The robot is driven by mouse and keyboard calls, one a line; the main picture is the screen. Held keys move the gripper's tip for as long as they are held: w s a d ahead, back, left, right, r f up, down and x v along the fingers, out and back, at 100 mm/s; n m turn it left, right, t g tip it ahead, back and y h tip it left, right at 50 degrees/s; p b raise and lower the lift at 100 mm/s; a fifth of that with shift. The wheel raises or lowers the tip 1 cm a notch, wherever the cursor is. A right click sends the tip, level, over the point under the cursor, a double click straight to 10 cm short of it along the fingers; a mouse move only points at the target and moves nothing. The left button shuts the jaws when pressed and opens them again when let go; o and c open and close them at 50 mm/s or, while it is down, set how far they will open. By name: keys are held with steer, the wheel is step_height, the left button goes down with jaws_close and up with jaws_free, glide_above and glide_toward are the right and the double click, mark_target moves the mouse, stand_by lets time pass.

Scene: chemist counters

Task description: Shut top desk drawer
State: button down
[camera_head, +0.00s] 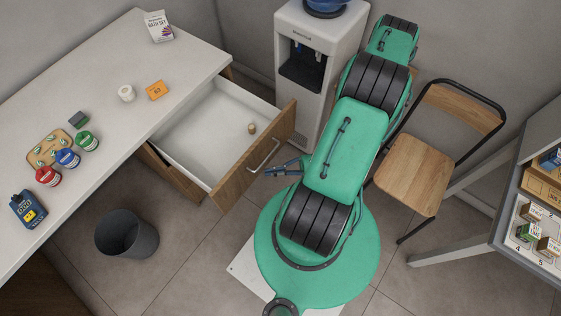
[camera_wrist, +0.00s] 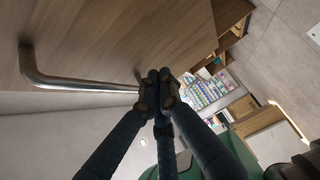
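The top desk drawer (camera_head: 205,130) is pulled far out from under the white desk (camera_head: 110,90). It has a white inside, a wooden front and a metal bar handle (camera_head: 264,155). A small tan cylinder (camera_head: 252,128) lies inside it. My gripper (camera_head: 279,170) is just outside the drawer front, close to the handle. In the wrist view its dark fingertips (camera_wrist: 160,88) are together with nothing seen between them. They are near one end of the handle (camera_wrist: 75,84), in front of the wooden drawer front (camera_wrist: 110,40). I cannot tell whether they touch it.
A water dispenser (camera_head: 312,60) stands close beyond the drawer. A wooden chair (camera_head: 415,170) is right of my arm. A dark bin (camera_head: 127,234) stands on the floor below the desk. Jars (camera_head: 67,158) and small boxes stand on the desktop.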

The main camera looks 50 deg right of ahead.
steer(key=shift+w+d, duration=0.1)
steer(key=shift+w, duration=1.6)
steer(key=shift+w, duration=0.15)
steer(key=w+b, duration=0.1)
steer(key=w, duration=3.4)
steer(key=shift+w, duration=0.1)
steer(key=shift+s, duration=0.45)
steer(key=s+p, duration=0.1)
steer(key=s, duration=0.2)
steer(key=shift+s, duration=0.2)
steer(key=p+v, duration=0.1)
steer(key=v, duration=0.9)
steer(key=shift+w, duration=0.1)
steer(key=shift+r, duration=0.1)
